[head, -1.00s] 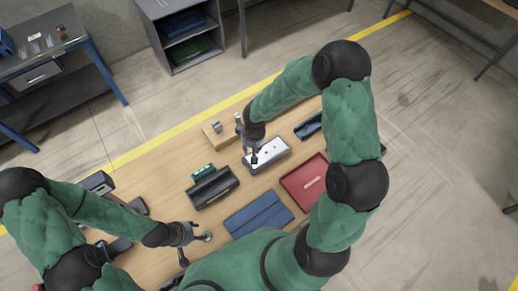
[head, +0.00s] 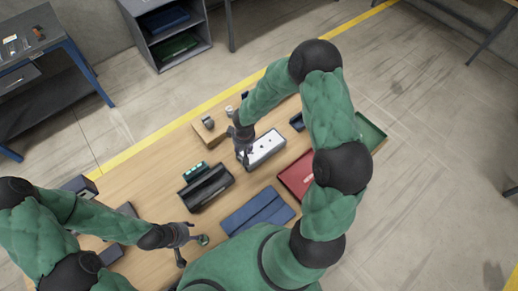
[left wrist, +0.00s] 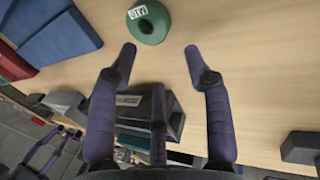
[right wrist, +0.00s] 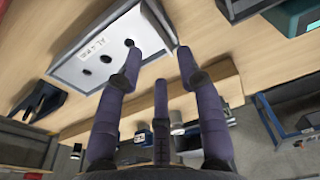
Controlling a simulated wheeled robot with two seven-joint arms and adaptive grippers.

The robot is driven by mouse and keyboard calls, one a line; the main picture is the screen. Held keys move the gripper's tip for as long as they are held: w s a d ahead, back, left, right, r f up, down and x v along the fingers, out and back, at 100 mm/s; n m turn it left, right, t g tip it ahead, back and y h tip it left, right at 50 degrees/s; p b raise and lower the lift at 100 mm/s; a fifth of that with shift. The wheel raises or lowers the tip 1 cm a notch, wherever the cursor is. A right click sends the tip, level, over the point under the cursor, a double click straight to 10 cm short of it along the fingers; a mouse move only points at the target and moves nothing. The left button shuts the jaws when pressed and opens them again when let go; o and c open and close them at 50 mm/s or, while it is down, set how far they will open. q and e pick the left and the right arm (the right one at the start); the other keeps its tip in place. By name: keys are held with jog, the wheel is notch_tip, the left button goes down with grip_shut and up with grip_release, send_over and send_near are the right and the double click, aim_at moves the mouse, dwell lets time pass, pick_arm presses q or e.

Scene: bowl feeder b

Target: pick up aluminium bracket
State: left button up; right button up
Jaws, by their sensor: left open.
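A small grey metal piece (head: 208,122), which may be the aluminium bracket, sits on a wooden block (head: 203,133) at the table's far edge; its shape is too small to be sure. My right gripper (head: 244,158) is open and empty over the left end of a grey box with a white top (head: 266,147). The right wrist view shows its spread fingers (right wrist: 158,62) beside that labelled top (right wrist: 100,58). My left gripper (head: 188,245) is open and empty near a green ring-shaped roll (head: 202,240). The roll (left wrist: 150,24) lies beyond its fingertips (left wrist: 162,55) in the left wrist view.
A black tray-like holder (head: 206,188), a blue folded item (head: 257,211), a red tray (head: 294,178) and a green tray (head: 371,132) crowd the table. Dark boxes stand at the left, partly behind my left arm. Bare wood shows between the black holder and my left gripper.

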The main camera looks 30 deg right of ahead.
jog(key=f, duration=0.5)
jog(key=shift+s, duration=0.2)
jog(key=shift+w+f, duration=0.15)
jog(key=shift+f, duration=0.4)
grip_shut()
